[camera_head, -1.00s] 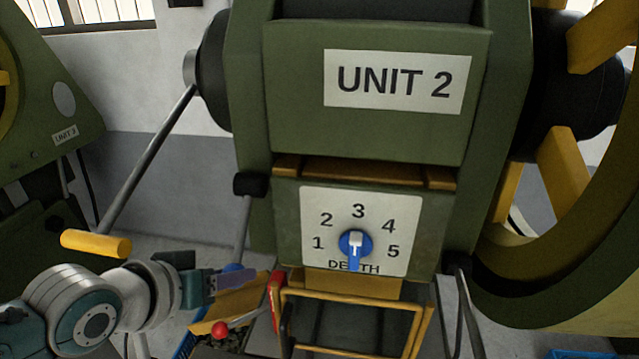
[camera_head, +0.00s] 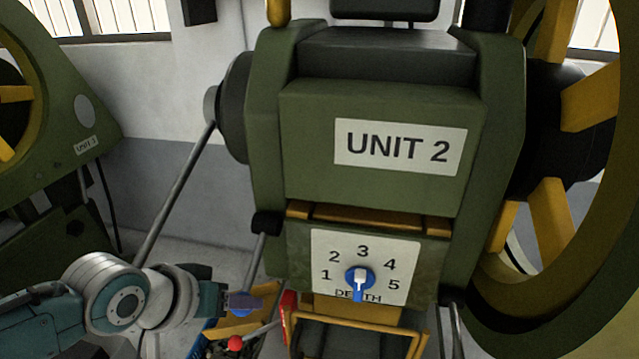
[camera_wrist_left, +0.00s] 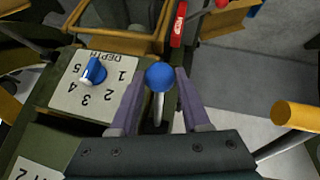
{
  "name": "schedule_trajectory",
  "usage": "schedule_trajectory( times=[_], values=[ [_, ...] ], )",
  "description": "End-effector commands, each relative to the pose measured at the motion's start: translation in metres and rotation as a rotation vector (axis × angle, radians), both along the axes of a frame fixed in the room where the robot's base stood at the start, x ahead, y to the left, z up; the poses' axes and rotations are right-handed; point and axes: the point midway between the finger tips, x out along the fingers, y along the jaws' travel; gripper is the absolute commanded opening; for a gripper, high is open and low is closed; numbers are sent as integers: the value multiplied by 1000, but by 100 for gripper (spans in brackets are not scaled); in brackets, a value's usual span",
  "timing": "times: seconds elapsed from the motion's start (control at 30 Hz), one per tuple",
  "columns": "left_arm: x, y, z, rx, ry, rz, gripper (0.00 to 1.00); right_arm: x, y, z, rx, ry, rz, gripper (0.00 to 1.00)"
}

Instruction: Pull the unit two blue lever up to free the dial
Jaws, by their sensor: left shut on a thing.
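The unit two lever is a metal rod with a blue ball knob (camera_wrist_left: 160,77). It hangs down from a black pivot (camera_head: 266,222) on the machine's left side. My left gripper (camera_head: 242,302) is shut on the blue knob, with a finger on each side of it in the left wrist view. In the head view the fingers mostly hide the knob. The blue dial (camera_head: 360,281) sits right of the lever on a white plate marked 1 to 5 and DEPTH, with its handle downward. My right gripper is not in view.
A long rod with a yellow grip (camera_wrist_left: 298,116) stands beside my left gripper. A red ball knob (camera_head: 235,343) is just below the gripper. A large green wheel (camera_head: 600,290) with yellow spokes is at the right. A unit 3 machine (camera_head: 60,120) stands at far left.

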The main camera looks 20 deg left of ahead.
Motion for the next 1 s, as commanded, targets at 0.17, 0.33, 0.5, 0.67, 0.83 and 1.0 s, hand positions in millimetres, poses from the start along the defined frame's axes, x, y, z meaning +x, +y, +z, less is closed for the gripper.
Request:
schedule_trajectory(
  times=[0.17,0.33,0.5,0.67,0.83,1.0],
  values=[
    [4,0,4,0,-15,0,0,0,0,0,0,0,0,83],
    [3,0,3,-1,-12,0,64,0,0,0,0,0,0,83],
    [2,0,2,0,-9,0,76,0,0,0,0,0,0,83],
    [2,0,2,-1,-7,0,76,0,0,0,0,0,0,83],
    [-4,0,10,-1,-7,0,76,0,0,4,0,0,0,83],
    [-20,2,31,0,-8,-1,76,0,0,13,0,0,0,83]
  ],
)
